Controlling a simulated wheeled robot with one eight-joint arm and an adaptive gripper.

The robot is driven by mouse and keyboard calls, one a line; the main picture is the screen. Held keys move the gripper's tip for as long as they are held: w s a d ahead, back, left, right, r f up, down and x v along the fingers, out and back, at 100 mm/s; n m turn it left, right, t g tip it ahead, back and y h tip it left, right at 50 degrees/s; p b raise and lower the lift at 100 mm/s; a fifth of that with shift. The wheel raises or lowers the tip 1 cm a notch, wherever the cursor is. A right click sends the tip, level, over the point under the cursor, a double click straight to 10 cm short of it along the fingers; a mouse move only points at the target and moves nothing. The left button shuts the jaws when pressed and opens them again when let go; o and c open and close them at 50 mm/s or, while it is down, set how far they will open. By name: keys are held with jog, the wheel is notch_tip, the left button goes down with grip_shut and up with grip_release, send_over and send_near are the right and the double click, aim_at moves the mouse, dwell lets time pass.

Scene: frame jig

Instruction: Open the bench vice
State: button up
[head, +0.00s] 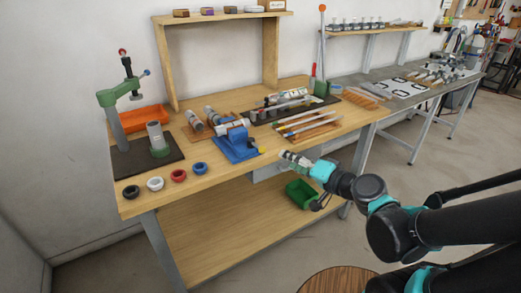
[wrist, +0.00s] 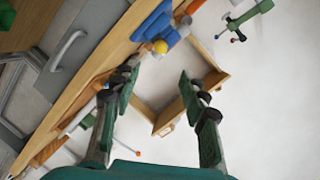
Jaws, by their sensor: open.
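The blue bench vice (head: 238,147) stands at the front edge of the wooden workbench, right of the coloured rings. A yellow knob (head: 262,151) shows at its front right. In the wrist view the blue vice (wrist: 155,24) is at the top, with the yellow knob (wrist: 161,46) just beyond the fingertips. My gripper (head: 284,156) is in front of the bench edge, a little right of the vice. In the wrist view my gripper (wrist: 156,80) has its fingers wide apart with nothing between them. The gap between the vice jaws is too small to make out.
The workbench (head: 205,178) carries several rings, a green press (head: 115,100), an orange bin (head: 144,119) and a rack of rods (head: 306,127). A green bin (head: 301,193) sits below, near my gripper. A drawer front is under the bench top.

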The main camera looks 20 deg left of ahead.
aim_at(264, 149)
jog(key=x, duration=1.6)
jog(key=shift+a, duration=0.15)
jog(key=shift+c, duration=0.6)
grip_shut()
